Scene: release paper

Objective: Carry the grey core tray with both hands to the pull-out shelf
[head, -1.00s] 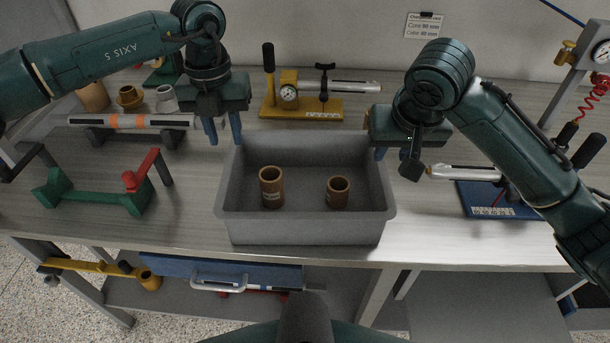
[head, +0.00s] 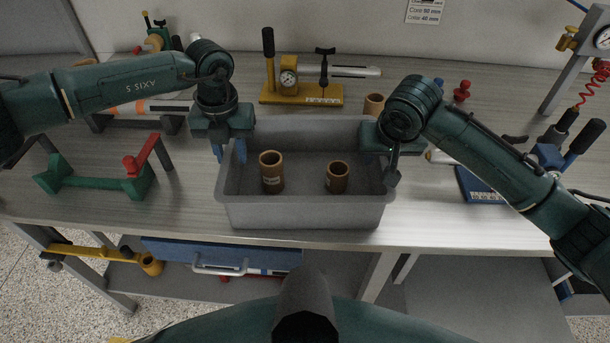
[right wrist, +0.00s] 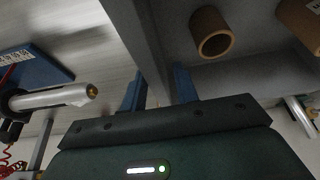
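The grey core tray (head: 305,215) stands on the workbench in the head view, with two brown core cylinders, (head: 271,172) and (head: 338,177), upright inside it. My left gripper (head: 230,152) is over the tray's left wall, with one finger outside and one inside. My right gripper (head: 388,165) is at the right wall, its fingers mostly hidden in the head view. In the right wrist view its fingers (right wrist: 160,88) are apart, with the tray wall (right wrist: 138,40) between them. I cannot clearly identify the pull-out shelf.
A green stand (head: 95,180) with a red knob is left of the tray. A yellow gauge fixture (head: 300,95) stands behind it. A blue-based fixture (head: 480,185) is to the right. A blue case (head: 220,256) lies under the bench.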

